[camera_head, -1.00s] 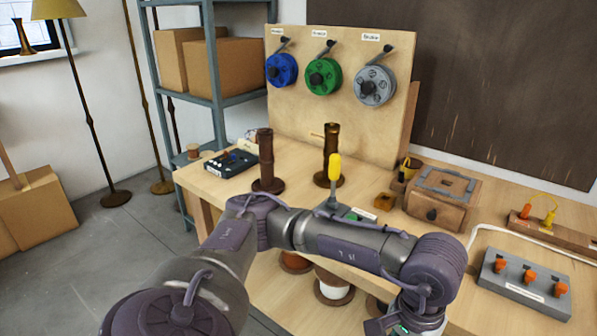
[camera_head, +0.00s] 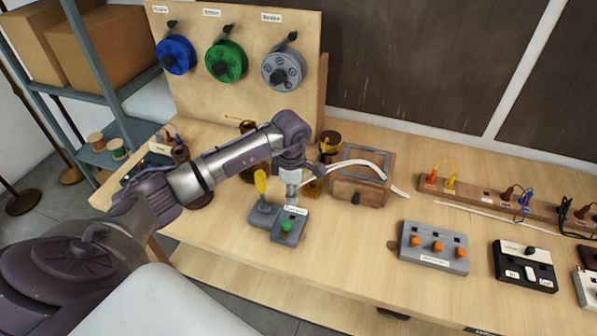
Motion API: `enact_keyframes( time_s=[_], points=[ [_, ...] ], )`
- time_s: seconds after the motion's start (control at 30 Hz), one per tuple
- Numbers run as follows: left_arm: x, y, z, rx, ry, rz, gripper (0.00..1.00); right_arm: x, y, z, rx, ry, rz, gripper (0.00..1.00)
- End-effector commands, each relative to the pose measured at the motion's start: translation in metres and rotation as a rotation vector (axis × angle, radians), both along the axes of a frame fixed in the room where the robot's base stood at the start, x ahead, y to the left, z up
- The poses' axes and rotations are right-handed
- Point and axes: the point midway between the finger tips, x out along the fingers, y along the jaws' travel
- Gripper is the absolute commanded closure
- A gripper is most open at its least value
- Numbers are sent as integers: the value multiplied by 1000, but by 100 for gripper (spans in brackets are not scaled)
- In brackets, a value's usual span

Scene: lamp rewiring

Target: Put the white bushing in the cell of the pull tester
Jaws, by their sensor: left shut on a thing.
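The pull tester (camera_head: 287,231) is a small grey unit with a yellow-handled lever, a green button and a white label, on the workbench left of centre. My left arm reaches in from the left, and its wrist bends down over the tester. My left gripper (camera_head: 291,197) points down just behind the label. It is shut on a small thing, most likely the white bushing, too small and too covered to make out. The tester's cell is hidden around the fingertips. My right gripper is out of view.
A grey switch unit (camera_head: 433,252) and a black-and-white unit (camera_head: 524,267) stand to the right. Bench front-centre is bare.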

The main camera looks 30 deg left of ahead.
Motion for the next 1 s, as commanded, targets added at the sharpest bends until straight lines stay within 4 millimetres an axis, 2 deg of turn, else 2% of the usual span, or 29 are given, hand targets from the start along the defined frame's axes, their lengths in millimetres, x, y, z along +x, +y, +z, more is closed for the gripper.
enact_keyframes(
  time_s=[0.1, 0.27, 0.43, 0.7, 1.0],
  points=[
    [0, 2, -3, -1, 0, 21, 100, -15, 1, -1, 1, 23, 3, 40],
    [0, 1, -10, 0, -1, 18, 100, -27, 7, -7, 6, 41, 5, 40],
    [0, 1, -22, -1, 0, 16, 100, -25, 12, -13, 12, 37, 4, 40],
    [0, 1, -44, 0, 0, 16, 100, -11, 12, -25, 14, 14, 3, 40],
    [0, 1, -63, 0, -2, 14, 100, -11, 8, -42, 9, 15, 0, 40]
  ],
)
